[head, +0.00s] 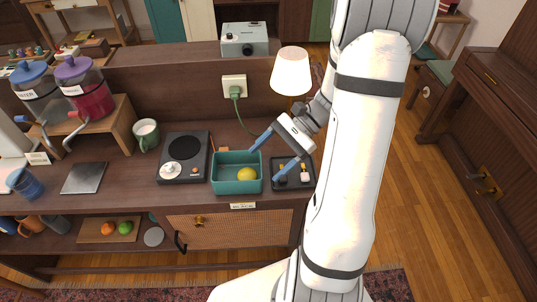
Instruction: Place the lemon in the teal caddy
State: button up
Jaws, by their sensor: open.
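The yellow lemon (246,174) lies inside the teal caddy (237,187), toward its right side. The caddy stands on the dark wooden counter near its front edge. My gripper (265,165) is open, with its blue fingers spread above and beside the caddy's right part. One finger is over the caddy's back right and the other is over the dark tray on the right. The fingers look apart from the lemon. The caddy's left part looks empty.
A dark tray (309,182) with small items stands right of the caddy. A black hotplate (184,156) stands to its left. A lit lamp (291,72), an outlet with a green cord (235,88) and a projector (244,40) are behind. Drink dispensers (84,88) stand at left.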

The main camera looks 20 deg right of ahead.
jog(key=s+a+r+n+t+h, duration=0.3)
jog(key=s+r+n+t+h, duration=0.2)
jog(key=r+n+h, duration=0.5)
jog(key=s+n+h, duration=0.1)
jog(key=s+n, duration=0.1)
jog(key=n, duration=0.1)
jog(key=shift+a+h, duration=0.3)
jog(key=shift+r, duration=0.1)
jog(key=shift+c, duration=0.2)
